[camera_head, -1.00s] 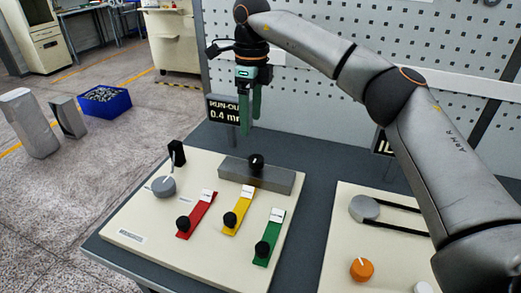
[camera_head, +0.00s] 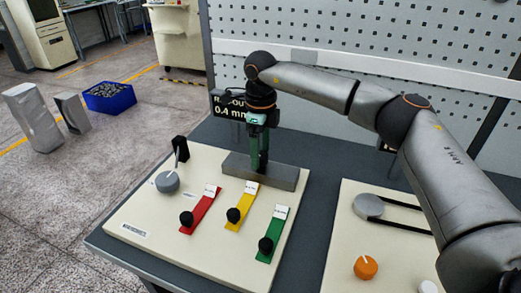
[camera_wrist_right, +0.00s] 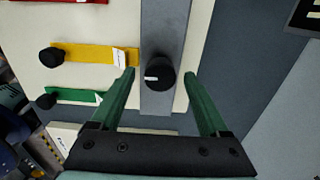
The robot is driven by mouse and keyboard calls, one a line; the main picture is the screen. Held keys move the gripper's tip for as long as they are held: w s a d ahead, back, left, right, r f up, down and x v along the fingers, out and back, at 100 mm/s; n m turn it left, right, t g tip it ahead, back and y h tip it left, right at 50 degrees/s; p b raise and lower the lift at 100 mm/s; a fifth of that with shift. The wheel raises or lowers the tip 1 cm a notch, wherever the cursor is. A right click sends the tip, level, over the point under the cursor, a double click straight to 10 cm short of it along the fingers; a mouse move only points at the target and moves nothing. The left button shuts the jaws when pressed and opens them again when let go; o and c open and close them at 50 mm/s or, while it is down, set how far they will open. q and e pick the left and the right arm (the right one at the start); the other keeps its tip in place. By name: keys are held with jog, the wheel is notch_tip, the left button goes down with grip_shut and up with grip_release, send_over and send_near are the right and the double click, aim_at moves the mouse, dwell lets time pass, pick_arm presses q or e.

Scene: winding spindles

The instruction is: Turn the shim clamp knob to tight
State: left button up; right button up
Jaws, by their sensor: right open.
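The black knob (camera_wrist_right: 160,76) on the grey bar (camera_wrist_right: 165,25) appears to be the shim clamp knob. Its white mark points left in the right wrist view. My right gripper (camera_wrist_right: 160,78) is open, with one green finger on each side of the knob and a gap on both sides. In the head view the right gripper (camera_head: 259,165) points down over the grey bar (camera_head: 282,178) and hides the knob. I cannot tell how far down around the knob the fingertips reach. My left gripper is not in view.
Red (camera_head: 203,210), yellow (camera_head: 243,205) and green (camera_head: 272,235) strips with black knobs lie in front of the bar. A grey dial (camera_head: 167,182) stands at left. A dark display sign (camera_head: 232,107) stands behind. A second panel with an orange knob (camera_head: 365,267) is at right.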

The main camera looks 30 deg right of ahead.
grip_shut()
dwell(0.7)
